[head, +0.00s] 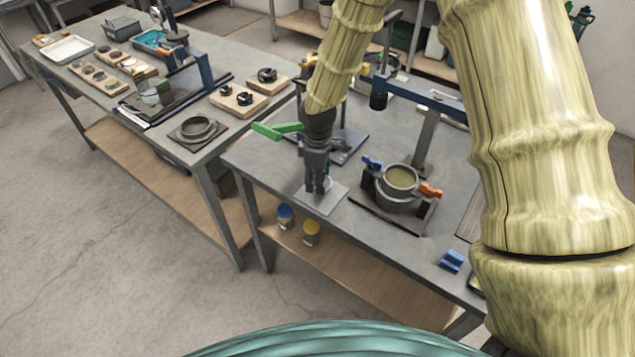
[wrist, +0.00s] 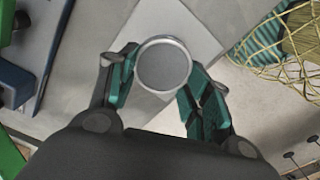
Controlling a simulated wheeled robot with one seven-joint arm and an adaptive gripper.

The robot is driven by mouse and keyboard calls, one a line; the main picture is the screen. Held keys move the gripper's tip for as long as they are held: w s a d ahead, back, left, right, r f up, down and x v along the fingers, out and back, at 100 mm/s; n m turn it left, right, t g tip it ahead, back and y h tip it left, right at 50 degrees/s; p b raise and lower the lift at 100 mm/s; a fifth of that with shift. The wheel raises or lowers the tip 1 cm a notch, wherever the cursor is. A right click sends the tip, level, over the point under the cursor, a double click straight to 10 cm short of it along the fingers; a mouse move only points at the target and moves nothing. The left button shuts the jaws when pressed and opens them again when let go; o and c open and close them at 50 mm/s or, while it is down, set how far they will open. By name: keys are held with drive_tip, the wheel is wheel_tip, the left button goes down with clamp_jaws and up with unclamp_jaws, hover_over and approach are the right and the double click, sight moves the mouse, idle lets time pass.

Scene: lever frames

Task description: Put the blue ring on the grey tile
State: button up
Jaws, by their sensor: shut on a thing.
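My gripper (head: 317,188) points down over the grey tile (head: 334,201), near the front edge of the nearer table. In the wrist view its teal fingers (wrist: 160,82) are shut on a round piece (wrist: 163,64) with a pale silver-grey rim and a darker grey middle. I see no clear blue on it, and cannot tell whether its middle is open or solid. The tile (wrist: 196,28) shows pale behind the round piece. The fingers hide much of the piece in the head view, and I cannot tell whether it touches the tile.
A pot (head: 399,187) in a dark frame with blue and orange handles stands right of the tile. A green lever (head: 277,131) sticks out left of my gripper. A blue block (head: 452,260) lies near the front edge. Another table with several fixtures is at left.

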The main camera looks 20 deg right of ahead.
drive_tip(key=shift+f+p, duration=0.55)
drive_tip(key=shift+f, duration=0.85)
drive_tip(key=shift+f, duration=0.1)
drive_tip(key=o, duration=1)
drive_tip(key=shift+o, duration=0.2)
wheel_tip(320, 180, up, 12)
drive_tip(key=b, duration=0.4)
